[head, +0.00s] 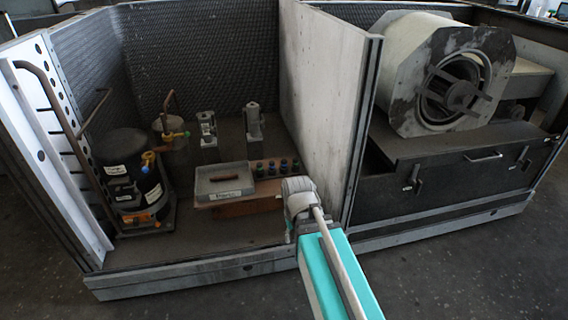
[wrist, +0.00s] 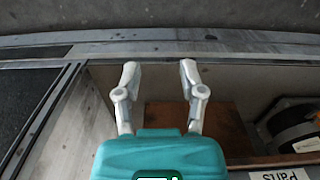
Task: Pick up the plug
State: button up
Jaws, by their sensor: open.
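In the wrist view my gripper (wrist: 159,70) is open, its two pale fingers spread apart with nothing between them. Beyond and below the fingers is a brown block (wrist: 168,116). In the head view the same brown block (head: 232,209) sits on the housing floor, and my arm reaches over its right end; the fingers are hidden there. Several small dark pieces with blue or green tops (head: 271,167) stand in a row at the block's back right. They may be plugs; I cannot tell which is the task's plug. None of them shows clearly in the wrist view.
A grey tray (head: 225,189) labelled Parts lies on the block's left. A black compressor (head: 121,170) with pipes stands at left. Two metal brackets (head: 208,135) stand behind. A pale partition wall (head: 325,100) rises close right of my arm, with the blower (head: 440,75) beyond.

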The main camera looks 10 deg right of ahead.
aim_at(284, 160)
jog(key=shift+o, duration=0.3)
jog(key=w+d+r+n+p, duration=0.2)
jog(key=w+r+n+p, duration=0.8)
jog(key=w+r+p, duration=1.2)
jog(key=w, duration=0.3)
jog(key=shift+r, duration=0.4)
jog(key=shift+s+f, duration=0.1)
notch_tip(284, 160, down, 9)
jog(key=b, duration=0.8)
jog(key=shift+r+b, duration=0.2)
jog(key=shift+b, duration=0.15)
jog(key=shift+f, duration=0.1)
jog(key=shift+d+f+b, duration=0.1)
jog(key=shift+f+b, duration=2.4)
jog(key=shift+b, duration=0.1)
jog(key=c, duration=0.9)
